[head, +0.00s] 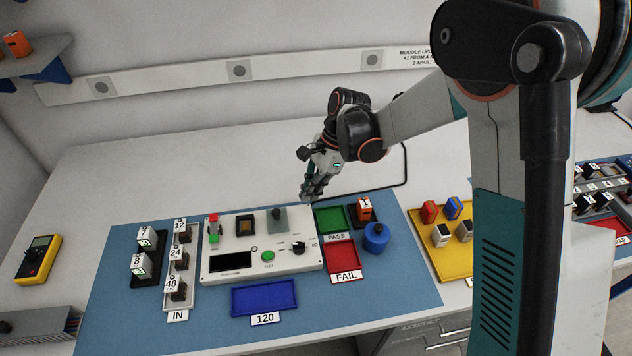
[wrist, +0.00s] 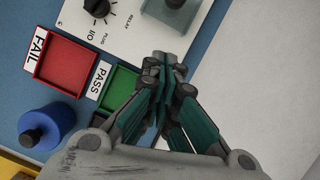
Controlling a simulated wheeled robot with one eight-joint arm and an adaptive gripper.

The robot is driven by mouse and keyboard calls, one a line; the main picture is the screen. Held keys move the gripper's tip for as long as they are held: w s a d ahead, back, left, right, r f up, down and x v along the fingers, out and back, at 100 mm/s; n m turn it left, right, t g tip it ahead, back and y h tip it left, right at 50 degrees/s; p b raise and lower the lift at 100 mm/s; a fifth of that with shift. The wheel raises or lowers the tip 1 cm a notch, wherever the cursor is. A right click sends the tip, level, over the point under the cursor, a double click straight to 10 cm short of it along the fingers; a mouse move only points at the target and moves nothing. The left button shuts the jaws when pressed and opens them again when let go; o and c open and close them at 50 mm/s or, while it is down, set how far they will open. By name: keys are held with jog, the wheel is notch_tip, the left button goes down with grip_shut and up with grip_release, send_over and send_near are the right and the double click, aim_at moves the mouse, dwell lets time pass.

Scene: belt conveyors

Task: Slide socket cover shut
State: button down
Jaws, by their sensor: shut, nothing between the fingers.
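A white test panel (head: 225,275) lies on the blue mat. On it, a grey-green plate with a dark knob (head: 277,220) sits at the back right, and a dark square socket with a brownish middle (head: 246,226) sits left of it. I cannot tell for sure which one is the socket cover. The grey-green plate also shows at the top edge of the wrist view (wrist: 183,14), partly cut off. My gripper (head: 307,196) is shut and empty, above the back right of the panel; in the wrist view its fingertips (wrist: 164,60) are apart from the plate.
A green PASS tray (head: 331,219), a red FAIL tray (head: 341,257) and a blue round knobbed piece (head: 376,238) stand right of the panel. A blue tray (head: 264,298) lies in front, and an IN rack (head: 178,285) left. The table behind is clear.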

aim_at(267, 214)
jog(key=x, duration=0.1)
jog(key=b+x, duration=0.1)
jog(key=x, duration=0.1)
jog(key=shift+s+a+r, duration=0.1)
jog(key=shift+a, duration=0.2)
jog(key=shift+s+a+r, duration=0.1)
jog(key=shift+s+a, duration=0.2)
jog(key=shift+a, duration=0.2)
jog(key=shift+s+a+r, duration=0.1)
jog(key=shift+s+a, duration=0.15)
jog(key=shift+a, duration=0.2)
jog(key=shift+s+a+b, duration=0.2)
jog(key=shift+a+b, duration=0.15)
jog(key=shift+a, duration=0.05)
jog(key=a, duration=0.3)
jog(key=s+a, duration=0.1)
jog(key=a, duration=0.2)
jog(key=s+a, duration=0.1)
jog(key=a, duration=0.2)
jog(key=shift+s, duration=0.1)
jog(key=w+d, duration=0.1)
jog(key=d, duration=0.2)
jog(key=shift+w, duration=0.4)
jog(key=p+v, duration=0.3)
jog(key=v, duration=0.7)
jog(key=shift+d, duration=0.4)
